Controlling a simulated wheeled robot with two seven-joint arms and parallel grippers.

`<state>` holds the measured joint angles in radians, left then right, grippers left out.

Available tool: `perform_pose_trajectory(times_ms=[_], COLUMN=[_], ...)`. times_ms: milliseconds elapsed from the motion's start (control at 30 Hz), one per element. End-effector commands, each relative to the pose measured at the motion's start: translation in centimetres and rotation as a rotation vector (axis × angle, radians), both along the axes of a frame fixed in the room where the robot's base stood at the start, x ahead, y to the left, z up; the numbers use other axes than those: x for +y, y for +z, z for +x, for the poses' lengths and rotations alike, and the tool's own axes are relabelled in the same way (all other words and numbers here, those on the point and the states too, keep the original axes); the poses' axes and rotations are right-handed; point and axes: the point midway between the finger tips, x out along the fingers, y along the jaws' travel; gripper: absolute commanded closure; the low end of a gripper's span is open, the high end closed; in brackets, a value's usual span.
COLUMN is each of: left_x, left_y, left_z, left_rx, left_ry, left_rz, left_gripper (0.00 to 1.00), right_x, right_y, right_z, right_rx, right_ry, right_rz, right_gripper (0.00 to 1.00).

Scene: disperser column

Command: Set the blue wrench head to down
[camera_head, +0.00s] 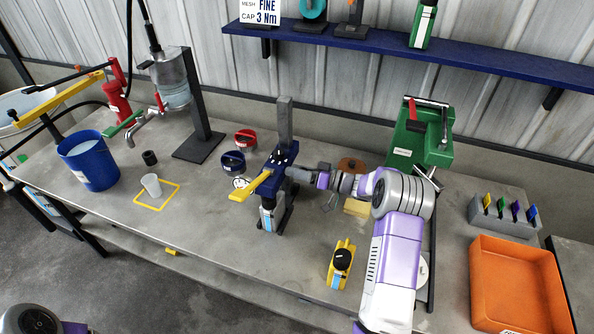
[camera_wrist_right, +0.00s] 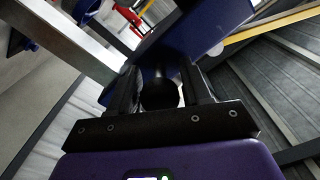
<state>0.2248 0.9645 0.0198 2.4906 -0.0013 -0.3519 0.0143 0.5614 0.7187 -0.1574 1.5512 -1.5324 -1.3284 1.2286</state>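The blue wrench head (camera_head: 272,178) sits on a grey upright post at the middle of the bench, with a yellow lever (camera_head: 250,187) pointing lower left. My right gripper (camera_head: 303,175) reaches its right side from the right. In the right wrist view, a blue block (camera_wrist_right: 195,35) fills the top and a dark round knob (camera_wrist_right: 158,94) lies between my right gripper's two fingers (camera_wrist_right: 163,88). A light gap shows beside the knob, so the fingers look open around it; contact is unclear. My left gripper is out of view.
A blue bucket (camera_head: 86,162) and white cup (camera_head: 151,185) are on the left, an orange tray (camera_head: 517,247) on the right. A blue shelf (camera_head: 350,43) hangs above.

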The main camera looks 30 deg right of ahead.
Motion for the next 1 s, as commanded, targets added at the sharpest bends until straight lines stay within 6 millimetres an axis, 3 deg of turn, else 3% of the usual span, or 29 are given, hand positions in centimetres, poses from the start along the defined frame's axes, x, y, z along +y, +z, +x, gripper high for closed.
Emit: perform_pose_trajectory(times_ms=[67,367,800,1000], left_x=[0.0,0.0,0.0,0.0], left_y=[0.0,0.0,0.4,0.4], left_z=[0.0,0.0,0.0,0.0], left_rx=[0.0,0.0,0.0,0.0], left_ry=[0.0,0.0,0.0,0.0], left_rz=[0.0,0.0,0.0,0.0], left_gripper=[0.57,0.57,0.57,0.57], right_x=[0.0,-0.1,-4.2,-4.9], right_y=[0.0,0.1,0.1,0.1], right_z=[0.0,-0.1,-4.9,-5.8], right_rx=[-0.001,-0.002,-0.001,-0.001], right_ry=[0.0,-0.001,-0.002,-0.001], right_rz=[-0.001,-0.001,-0.002,0.0], right_gripper=[0.39,0.39,0.39,0.39])
